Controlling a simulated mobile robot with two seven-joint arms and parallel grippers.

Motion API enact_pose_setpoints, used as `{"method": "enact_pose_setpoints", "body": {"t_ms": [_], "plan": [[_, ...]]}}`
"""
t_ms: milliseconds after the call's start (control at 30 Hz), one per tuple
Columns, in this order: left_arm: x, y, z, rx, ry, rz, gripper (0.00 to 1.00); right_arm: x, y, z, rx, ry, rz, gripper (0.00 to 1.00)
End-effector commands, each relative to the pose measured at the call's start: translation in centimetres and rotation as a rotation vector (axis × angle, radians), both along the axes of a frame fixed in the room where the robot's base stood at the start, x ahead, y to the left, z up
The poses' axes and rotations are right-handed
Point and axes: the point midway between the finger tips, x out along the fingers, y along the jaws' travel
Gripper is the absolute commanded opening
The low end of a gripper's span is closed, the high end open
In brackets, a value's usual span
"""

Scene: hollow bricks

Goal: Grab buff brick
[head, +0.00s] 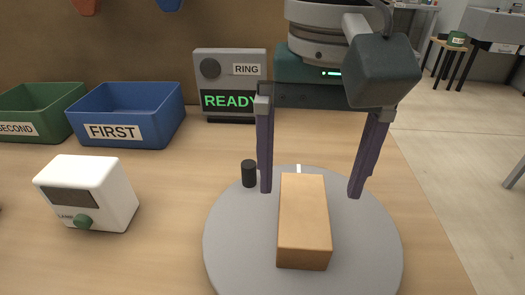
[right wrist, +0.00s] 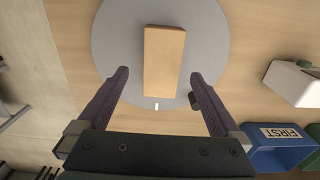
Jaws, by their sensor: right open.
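The buff brick (head: 304,218) lies on a round grey disc (head: 237,253) in the head view. The brick also shows in the right wrist view (right wrist: 164,62), lying on the disc (right wrist: 112,38) ahead of the fingertips. My right gripper (head: 310,192) is open and empty, with its two purple fingers pointing down at the far end of the brick, one to each side. In the right wrist view the gripper (right wrist: 160,73) has its fingers apart, and the brick's near end lies between the tips without visible contact. My left gripper is not in view.
A small black peg (head: 249,173) stands at the disc's back left edge. A white box with a green knob (head: 92,193) is to the left. A blue bin marked FIRST (head: 126,115), a green bin (head: 40,112) and a grey READY panel (head: 231,84) stand behind.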

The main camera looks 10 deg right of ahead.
Motion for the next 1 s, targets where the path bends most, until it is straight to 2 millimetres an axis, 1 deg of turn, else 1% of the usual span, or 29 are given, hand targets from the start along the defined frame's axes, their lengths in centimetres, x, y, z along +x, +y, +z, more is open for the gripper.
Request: {"method": "enact_pose_setpoints", "body": {"t_ms": [33,167,400,467,567,767,1000], "plan": [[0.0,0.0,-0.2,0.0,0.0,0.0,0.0,0.0,0.0,-0.7,0.0,0.0,0.0,1.0],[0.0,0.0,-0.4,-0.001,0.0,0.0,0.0,0.1,0.1,-1.8,0.001,-0.001,0.001,1.0],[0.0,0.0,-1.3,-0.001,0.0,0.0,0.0,0.3,0.1,-5.5,0.001,0.0,0.003,1.0],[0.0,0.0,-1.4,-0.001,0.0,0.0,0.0,0.3,0.1,-6.1,0.0,-0.001,0.002,1.0],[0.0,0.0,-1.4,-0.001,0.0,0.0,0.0,0.3,0.1,-6.6,0.001,-0.003,0.004,1.0],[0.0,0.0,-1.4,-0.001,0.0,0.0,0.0,0.3,0.1,-6.6,0.001,-0.003,0.004,1.0],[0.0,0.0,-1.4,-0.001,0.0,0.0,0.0,0.3,0.2,-6.6,0.002,-0.004,0.004,0.73]]}}
